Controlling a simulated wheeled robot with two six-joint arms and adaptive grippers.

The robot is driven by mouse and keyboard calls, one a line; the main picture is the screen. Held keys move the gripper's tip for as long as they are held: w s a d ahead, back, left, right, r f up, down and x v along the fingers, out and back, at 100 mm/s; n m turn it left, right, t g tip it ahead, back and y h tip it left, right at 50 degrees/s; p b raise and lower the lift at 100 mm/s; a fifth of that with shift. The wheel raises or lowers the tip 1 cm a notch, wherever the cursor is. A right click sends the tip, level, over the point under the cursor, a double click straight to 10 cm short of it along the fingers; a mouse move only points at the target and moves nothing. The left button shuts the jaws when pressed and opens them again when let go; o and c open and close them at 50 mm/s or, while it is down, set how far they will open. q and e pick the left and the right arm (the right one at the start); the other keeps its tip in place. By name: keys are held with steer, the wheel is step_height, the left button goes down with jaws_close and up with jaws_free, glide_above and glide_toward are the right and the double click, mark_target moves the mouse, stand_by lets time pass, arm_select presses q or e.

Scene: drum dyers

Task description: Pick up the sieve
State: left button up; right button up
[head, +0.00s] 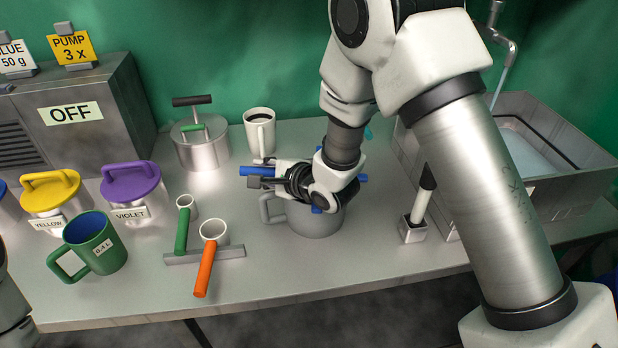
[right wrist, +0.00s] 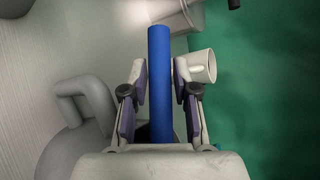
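The sieve shows mainly as a blue rod-like handle (head: 257,170), which sticks out left of my right gripper (head: 268,180). Its basket is hidden. In the right wrist view the blue handle (right wrist: 160,85) runs between the two fingers of my right gripper (right wrist: 160,88), with the pads close against both sides. The gripper looks shut on it. It is above a grey mug (head: 315,222), whose top is partly covered by my wrist. The mug's handle also shows in the right wrist view (right wrist: 68,105). My left gripper is not in view.
A white cup (head: 260,134) stands behind the gripper. Left are a lidded steel pot (head: 201,152), a rack (head: 182,258) with green- and orange-handled scoops, a green mug (head: 97,245) and yellow and violet canisters. A brush holder (head: 412,231) and sink (head: 565,195) are right.

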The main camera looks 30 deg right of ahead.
steer(key=shift+w+f, duration=0.15)
steer(key=shift+w, duration=0.1)
steer(key=shift+s, duration=0.15)
jaws_close()
step_height(320, 180, up, 10)
steer(key=shift+r, duration=0.15)
